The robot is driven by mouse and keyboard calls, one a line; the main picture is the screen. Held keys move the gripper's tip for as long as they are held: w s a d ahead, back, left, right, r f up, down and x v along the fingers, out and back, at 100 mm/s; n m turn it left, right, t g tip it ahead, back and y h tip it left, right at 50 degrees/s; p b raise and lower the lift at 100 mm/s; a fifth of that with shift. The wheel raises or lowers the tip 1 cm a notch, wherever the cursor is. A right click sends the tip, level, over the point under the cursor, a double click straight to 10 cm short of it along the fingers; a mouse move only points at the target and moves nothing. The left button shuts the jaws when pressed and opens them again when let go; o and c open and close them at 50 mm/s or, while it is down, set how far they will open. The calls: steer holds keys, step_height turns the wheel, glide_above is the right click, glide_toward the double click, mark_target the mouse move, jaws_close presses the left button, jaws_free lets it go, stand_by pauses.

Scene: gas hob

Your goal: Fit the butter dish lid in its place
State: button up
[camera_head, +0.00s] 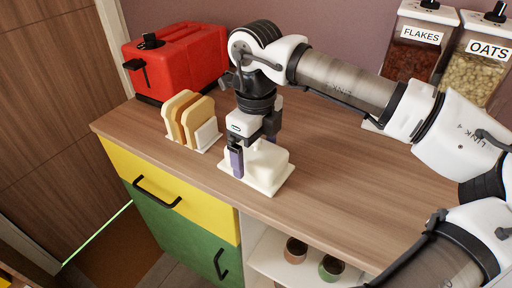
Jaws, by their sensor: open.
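The cream butter dish (285,183) stands on the wooden counter, near its front edge. Its lid (273,166), a cream block with rounded edges, is over the dish base and looks level. I cannot tell whether it sits fully in the rim. My gripper (253,158) points straight down over the lid. Its jaws are open, with one dark purple finger at the lid's left front side and the other partly hidden behind the lid's top. Whether the fingers touch the lid is unclear. The gripper hides the lid's top and handle.
A toast rack (207,135) with bread slices stands left of the dish. A red toaster (178,62) is behind it. Jars of flakes (413,58) and oats (478,75) stand at the back right. The counter (330,200) right of the dish is clear.

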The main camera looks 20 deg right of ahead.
step_height(320, 180, up, 14)
steer(key=p, duration=0.8)
steer(key=shift+f+p, duration=0.2)
steer(key=shift+p, duration=0.15)
